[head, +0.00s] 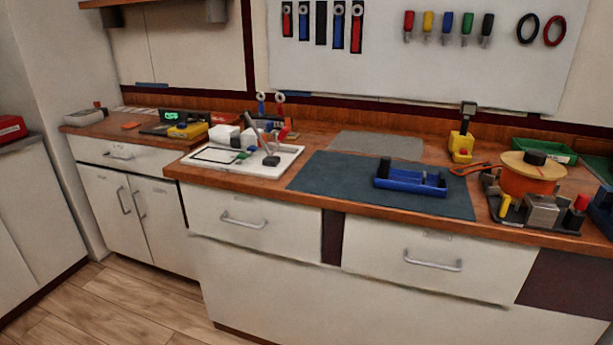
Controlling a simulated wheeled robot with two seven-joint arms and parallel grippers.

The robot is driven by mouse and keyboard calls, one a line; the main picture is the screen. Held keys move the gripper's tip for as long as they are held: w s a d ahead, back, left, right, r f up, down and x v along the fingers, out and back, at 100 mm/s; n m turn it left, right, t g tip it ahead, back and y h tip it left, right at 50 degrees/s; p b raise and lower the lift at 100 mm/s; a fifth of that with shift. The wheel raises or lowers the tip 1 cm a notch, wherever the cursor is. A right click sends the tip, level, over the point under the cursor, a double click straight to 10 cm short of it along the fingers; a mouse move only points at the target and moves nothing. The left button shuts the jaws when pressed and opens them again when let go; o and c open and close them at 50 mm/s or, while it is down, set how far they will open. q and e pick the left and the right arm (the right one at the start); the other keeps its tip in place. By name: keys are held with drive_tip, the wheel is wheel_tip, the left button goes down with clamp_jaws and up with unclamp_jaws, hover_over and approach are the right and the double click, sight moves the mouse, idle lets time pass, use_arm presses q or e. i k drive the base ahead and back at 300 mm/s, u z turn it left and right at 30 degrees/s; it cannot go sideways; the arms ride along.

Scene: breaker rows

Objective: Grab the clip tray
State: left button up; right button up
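A shallow blue tray (418,186), which appears to be the clip tray, lies on the dark blue-grey mat (330,176) on the workbench, right of centre. A black upright piece stands at its left end, and small dark pieces show at its right part. What they are is too small to tell. A green tray (545,152) stands farther back at the right against the wall. Neither of my grippers is in view.
A white board (285,163) with small parts lies left of the mat. A yellow tool (461,145), red-handled pliers (475,168) and an orange spool (530,180) on a dark base stand right. The mat's left part is clear. Drawers (430,260) are shut below.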

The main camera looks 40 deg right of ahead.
sight(385, 178)
drive_tip(key=u, duration=0.2)
drive_tip(key=i, duration=1.55)
drive_tip(key=z, duration=1.25)
